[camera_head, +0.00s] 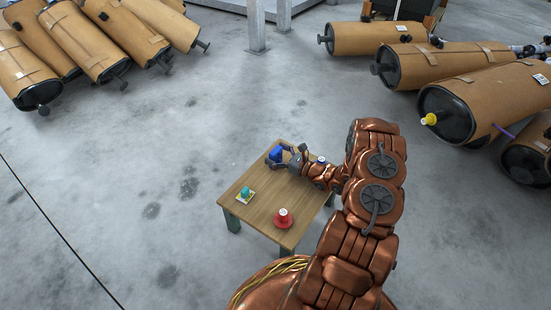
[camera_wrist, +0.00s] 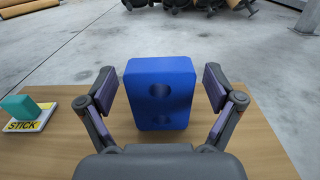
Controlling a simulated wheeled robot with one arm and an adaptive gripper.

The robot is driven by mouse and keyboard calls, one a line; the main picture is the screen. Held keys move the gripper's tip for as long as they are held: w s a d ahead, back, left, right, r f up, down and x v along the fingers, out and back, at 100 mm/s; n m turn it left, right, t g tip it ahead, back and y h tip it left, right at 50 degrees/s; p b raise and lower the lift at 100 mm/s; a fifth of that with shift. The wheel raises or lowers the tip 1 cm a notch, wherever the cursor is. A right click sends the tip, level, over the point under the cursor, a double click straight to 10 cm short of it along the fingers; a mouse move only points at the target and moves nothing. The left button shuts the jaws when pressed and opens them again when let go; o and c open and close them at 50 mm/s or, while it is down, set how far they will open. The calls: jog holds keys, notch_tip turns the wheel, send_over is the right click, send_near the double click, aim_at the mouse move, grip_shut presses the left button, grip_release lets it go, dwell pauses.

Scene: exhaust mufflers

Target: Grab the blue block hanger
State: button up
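The blue block hanger (camera_wrist: 160,92) stands upright between the two fingers of my gripper (camera_wrist: 160,97) in the wrist view. It is a blue block with two round dark hollows in its near face. The fingers are spread on either side, with a visible gap to the block on both sides. In the head view the blue block (camera_head: 275,155) is at the far corner of the small wooden table (camera_head: 250,215), with my gripper (camera_head: 281,157) around it.
A teal block on a card marked STICK (camera_wrist: 28,113) lies left on the table; it also shows in the head view (camera_head: 245,194). A red object (camera_head: 283,218) stands near the front edge. Large brown mufflers (camera_head: 490,100) lie on the floor; open floor surrounds the table.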

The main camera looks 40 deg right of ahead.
jog(key=c, duration=1.2)
jog(key=shift+r, duration=0.15)
